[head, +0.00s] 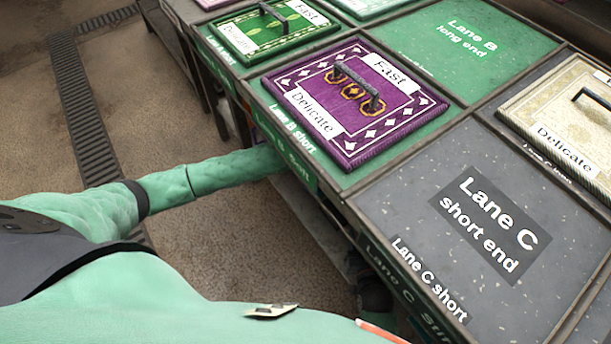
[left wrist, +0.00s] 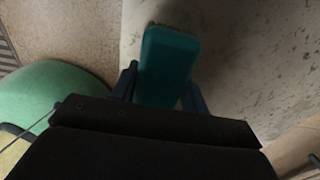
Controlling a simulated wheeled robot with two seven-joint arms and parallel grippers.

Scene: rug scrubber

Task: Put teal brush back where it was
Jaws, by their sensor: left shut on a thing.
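The teal brush (left wrist: 168,58) shows in the left wrist view as a teal block with rounded corners. My left gripper (left wrist: 160,88) is shut on it, with a dark finger on each side. Its far end points away from the gripper over a grey speckled surface. In the head view my left arm reaches to the right, and its end goes out of sight beneath the table edge below the purple rug, so the left gripper and the brush are hidden there. My right gripper is in neither view.
A purple rug sample (head: 352,98) with a dark handle, labelled Fast and Delicate, lies on a green lane. A green rug sample (head: 273,30) lies behind it and a cream one (head: 570,115) at right. The Lane C short end panel (head: 490,225) is bare. A floor grate (head: 85,110) runs at left.

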